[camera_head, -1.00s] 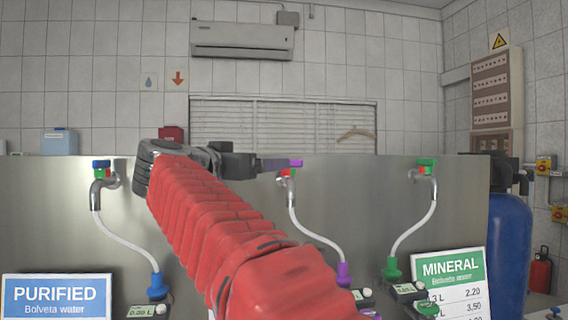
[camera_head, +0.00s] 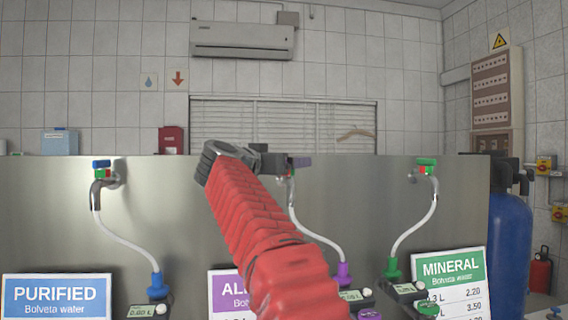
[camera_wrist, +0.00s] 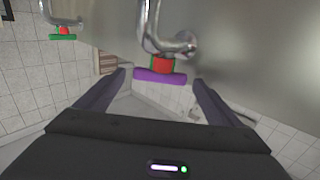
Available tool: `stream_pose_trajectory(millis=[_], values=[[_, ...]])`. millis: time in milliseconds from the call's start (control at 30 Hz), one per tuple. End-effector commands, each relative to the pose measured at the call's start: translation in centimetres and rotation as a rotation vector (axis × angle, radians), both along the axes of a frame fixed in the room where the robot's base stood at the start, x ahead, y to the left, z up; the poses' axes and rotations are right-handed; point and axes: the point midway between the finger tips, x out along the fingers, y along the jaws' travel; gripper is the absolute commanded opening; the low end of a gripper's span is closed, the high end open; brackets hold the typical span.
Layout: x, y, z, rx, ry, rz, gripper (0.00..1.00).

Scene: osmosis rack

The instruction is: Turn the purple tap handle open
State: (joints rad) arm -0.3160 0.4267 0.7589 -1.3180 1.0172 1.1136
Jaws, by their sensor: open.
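The purple tap handle (camera_wrist: 160,77) shows in the wrist view as a flat bar below a red and green collar on a chrome tap (camera_wrist: 166,35). It lies between the two spread fingers of my gripper (camera_wrist: 160,80), which is open. The handle appears apart from both fingers; its exact depth between them is hard to tell. In the head view my gripper (camera_head: 292,162) is at the middle tap and hides most of the handle. A white hose (camera_head: 312,233) runs from this tap down to a purple fitting (camera_head: 343,273).
A blue-handled tap (camera_head: 102,164) is to the left and a green-handled tap (camera_head: 427,162) to the right, all on a steel panel (camera_head: 60,195). The green handle also shows in the wrist view (camera_wrist: 62,37). Signs and small meters stand below. A blue tank (camera_head: 508,245) is at right.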

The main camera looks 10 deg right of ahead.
Motion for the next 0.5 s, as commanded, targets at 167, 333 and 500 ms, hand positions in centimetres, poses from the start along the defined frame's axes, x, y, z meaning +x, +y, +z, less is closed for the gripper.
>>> stream_pose_trajectory(millis=[167,333,500], values=[[0.18,-0.14,-0.03,0.0,0.0,0.0,0.88],[0.16,-0.14,-0.03,0.0,0.0,0.0,0.85],[0.15,-0.14,-0.02,0.0,0.0,0.0,0.73]])
